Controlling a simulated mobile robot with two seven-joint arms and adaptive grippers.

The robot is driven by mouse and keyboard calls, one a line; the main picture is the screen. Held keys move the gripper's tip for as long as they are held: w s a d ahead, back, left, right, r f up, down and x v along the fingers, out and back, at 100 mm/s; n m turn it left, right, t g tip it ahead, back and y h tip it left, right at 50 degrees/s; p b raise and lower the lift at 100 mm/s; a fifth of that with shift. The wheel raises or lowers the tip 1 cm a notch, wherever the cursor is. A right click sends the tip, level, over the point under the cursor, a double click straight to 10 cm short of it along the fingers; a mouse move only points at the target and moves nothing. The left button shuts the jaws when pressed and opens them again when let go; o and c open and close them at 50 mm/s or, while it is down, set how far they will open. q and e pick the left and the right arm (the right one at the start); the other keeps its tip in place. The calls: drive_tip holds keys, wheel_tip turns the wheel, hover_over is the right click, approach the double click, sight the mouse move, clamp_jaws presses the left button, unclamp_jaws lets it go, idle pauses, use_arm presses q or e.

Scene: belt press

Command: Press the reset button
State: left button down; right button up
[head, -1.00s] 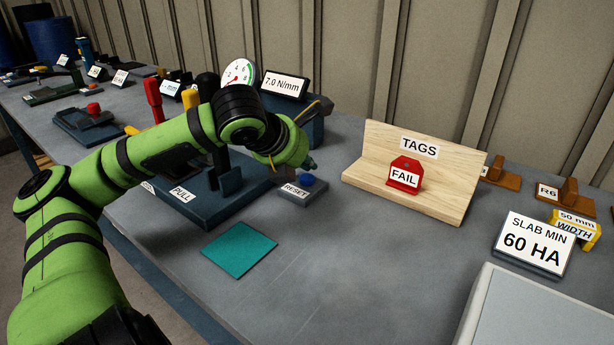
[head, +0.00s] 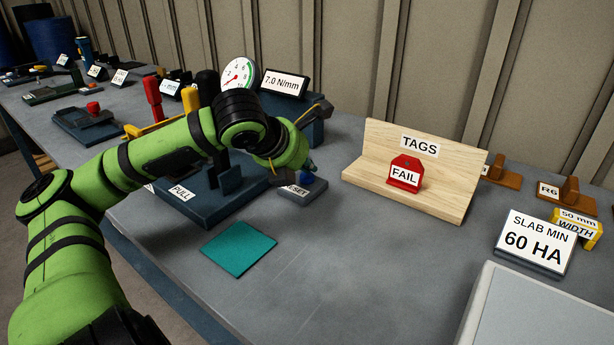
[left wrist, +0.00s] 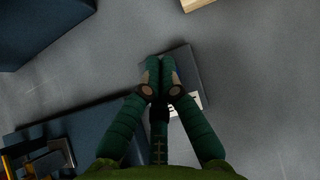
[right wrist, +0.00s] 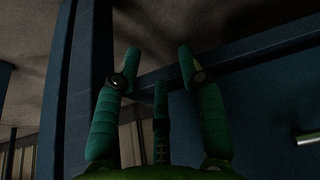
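The reset box (head: 304,194) is a small grey block labelled RESET, with a blue button (head: 306,178) on top. It stands on the grey bench right of the PULL unit. My left gripper (head: 312,167) points down right above the button, its tips close to it; I cannot tell whether they touch. In the left wrist view the fingers (left wrist: 160,66) are together and empty over the reset box (left wrist: 183,62), hiding the button. My right gripper (right wrist: 160,62) is apart and empty, seen only in the right wrist view, beside dark blue frame parts.
The PULL unit (head: 205,205) with upright levers and a gauge (head: 238,74) is left of the box. A wooden TAGS stand (head: 440,200) with a red FAIL tag (head: 404,173) is to the right. A teal square (head: 239,248) lies in front.

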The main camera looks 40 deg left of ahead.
sight(306, 178)
use_arm(q)
drive_tip(key=shift+f, duration=0.45)
idle(0.8)
drive_tip(key=shift+r, duration=0.1)
drive_tip(key=shift+r+p, duration=0.65)
drive_tip(key=shift+r, duration=0.1)
wheel_tip(306, 178, up, 5)
drive_tip(key=p, duration=0.5)
idle(0.6)
